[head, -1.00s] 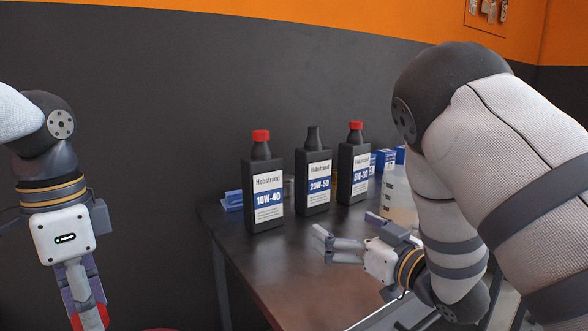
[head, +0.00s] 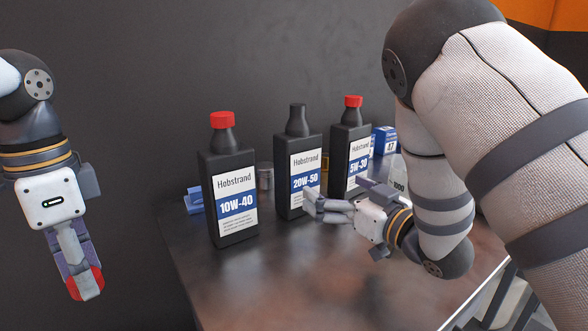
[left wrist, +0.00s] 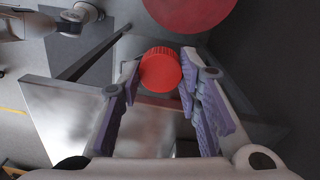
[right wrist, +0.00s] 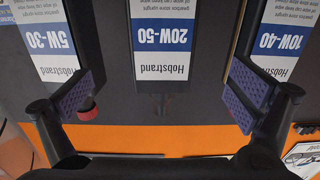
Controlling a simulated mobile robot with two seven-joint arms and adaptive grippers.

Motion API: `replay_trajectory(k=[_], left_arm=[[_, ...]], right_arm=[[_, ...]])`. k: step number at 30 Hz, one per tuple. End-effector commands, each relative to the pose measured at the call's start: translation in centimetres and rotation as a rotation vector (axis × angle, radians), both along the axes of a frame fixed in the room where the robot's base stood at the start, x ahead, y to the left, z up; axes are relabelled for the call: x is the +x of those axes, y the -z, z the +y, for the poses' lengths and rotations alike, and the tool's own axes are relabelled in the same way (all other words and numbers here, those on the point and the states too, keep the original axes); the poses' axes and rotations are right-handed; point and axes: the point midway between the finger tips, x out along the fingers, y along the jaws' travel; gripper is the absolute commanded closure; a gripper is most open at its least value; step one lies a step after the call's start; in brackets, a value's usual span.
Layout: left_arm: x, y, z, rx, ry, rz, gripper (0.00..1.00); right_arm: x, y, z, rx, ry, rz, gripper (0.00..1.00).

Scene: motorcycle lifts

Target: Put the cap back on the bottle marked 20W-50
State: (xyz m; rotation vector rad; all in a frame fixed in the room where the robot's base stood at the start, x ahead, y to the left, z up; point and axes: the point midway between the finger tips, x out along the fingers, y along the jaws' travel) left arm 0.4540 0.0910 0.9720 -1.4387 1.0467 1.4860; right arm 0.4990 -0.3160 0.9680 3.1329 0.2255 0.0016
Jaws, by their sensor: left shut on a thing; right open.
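The bottle marked 20W-50 (head: 297,150) stands upright and capless on the table, between the 10W-40 bottle (head: 228,170) and the 5W-30 bottle (head: 346,140), which wear red caps. My left gripper (head: 84,284) is shut on a red cap (left wrist: 161,70), held between its fingertips left of the table. My right gripper (head: 330,200) is open in front of the 20W-50 bottle. In the right wrist view its fingers (right wrist: 165,98) lie to either side of the 20W-50 bottle (right wrist: 166,40), which appears upside down; I cannot tell whether they touch it.
The dark table (head: 270,285) is clear in front of the bottles. A blue item (head: 194,200) and a metal can (head: 265,176) stand behind them. Blue boxes (head: 384,140) are at the back right. A dark wall (head: 180,70) rises behind the table.

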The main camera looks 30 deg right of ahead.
Motion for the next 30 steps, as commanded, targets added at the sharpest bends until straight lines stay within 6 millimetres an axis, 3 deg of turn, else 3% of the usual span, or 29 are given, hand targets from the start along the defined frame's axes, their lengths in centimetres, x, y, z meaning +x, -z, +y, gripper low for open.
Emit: replay_trajectory(k=[4,13,25,30], left_arm=[[0.1,0.4,0.0,0.0,0.0,0.005,0.77],[0.2,2.1,0.0,0.0,0.0,0.03,0.77],[0.2,2.1,0.0,0.0,0.0,0.03,0.77],[0.3,2.8,0.0,0.0,0.0,0.039,0.77]], right_arm=[[0.9,0.1,0.2,-0.002,-0.003,0.0,0.0],[6.1,0.2,1.0,-0.002,-0.003,0.002,0.0],[6.9,-0.1,1.1,0.0,-0.001,0.0,0.0],[9.4,-0.2,1.9,-0.003,-0.004,0.001,0.0]])
